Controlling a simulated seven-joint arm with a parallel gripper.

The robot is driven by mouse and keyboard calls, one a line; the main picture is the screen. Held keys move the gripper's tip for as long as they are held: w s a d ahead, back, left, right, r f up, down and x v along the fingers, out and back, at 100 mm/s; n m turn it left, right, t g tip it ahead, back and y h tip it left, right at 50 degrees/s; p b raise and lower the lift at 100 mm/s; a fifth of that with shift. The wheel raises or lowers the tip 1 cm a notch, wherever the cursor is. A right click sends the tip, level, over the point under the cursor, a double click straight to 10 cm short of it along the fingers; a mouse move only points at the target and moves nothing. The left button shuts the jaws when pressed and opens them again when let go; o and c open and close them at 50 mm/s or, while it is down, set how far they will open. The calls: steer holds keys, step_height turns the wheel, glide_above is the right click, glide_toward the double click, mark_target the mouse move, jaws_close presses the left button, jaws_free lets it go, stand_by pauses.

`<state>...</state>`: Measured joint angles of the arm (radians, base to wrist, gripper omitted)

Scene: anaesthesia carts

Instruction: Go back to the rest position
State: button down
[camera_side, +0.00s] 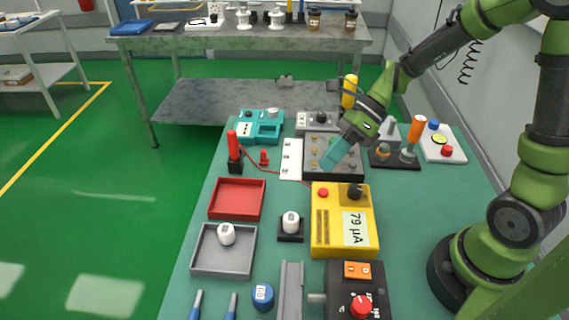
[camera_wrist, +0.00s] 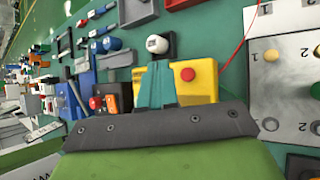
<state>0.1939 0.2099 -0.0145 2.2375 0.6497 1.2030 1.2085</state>
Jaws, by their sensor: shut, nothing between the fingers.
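My gripper (camera_side: 333,158) has teal fingers. It is shut and empty, tilted down to the left over the dark panel with round knobs (camera_side: 345,172), above and behind the yellow meter box (camera_side: 322,247). Whether the fingertips touch the panel cannot be told. In the wrist view the closed fingers (camera_wrist: 156,84) stand up in the middle, in front of the yellow box (camera_wrist: 195,90) and hiding part of it.
The green bench (camera_side: 415,215) holds a red tray (camera_side: 237,180), a grey tray (camera_side: 203,270), a teal device (camera_side: 250,132), a dark control box (camera_side: 340,305) and an orange-handled lever (camera_side: 416,130). A red cable (camera_side: 262,170) runs near the panel. Bare bench lies at right.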

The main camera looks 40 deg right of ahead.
steer(key=n, duration=0.1)
steer(key=s+n, duration=0.1)
steer(key=n, duration=0.1)
steer(key=s+d+n+h, duration=0.1)
steer(key=shift+d+f+n, duration=0.1)
steer(key=shift+f+n, duration=0.15)
steer(key=shift+n, duration=0.15)
steer(key=n, duration=0.2)
steer(key=s+d+r+n+h, duration=0.1)
steer(key=n, duration=0.1)
steer(key=s+r+n+h, duration=0.1)
steer(key=n, duration=0.1)
steer(key=shift+s+d+r+n, duration=0.1)
steer(key=shift+d+r+n, duration=0.1)
steer(key=shift+n, duration=0.2)
steer(key=s+d+r+n+t+h, duration=0.1)
steer(key=s+r+n+t+h, duration=0.2)
steer(key=r+n, duration=0.7)
steer(key=s+n+t, duration=0.2)
steer(key=shift+d+r+t+h, duration=0.2)
steer(key=shift+d+t+h, duration=0.15)
steer(key=shift+t+h, duration=0.05)
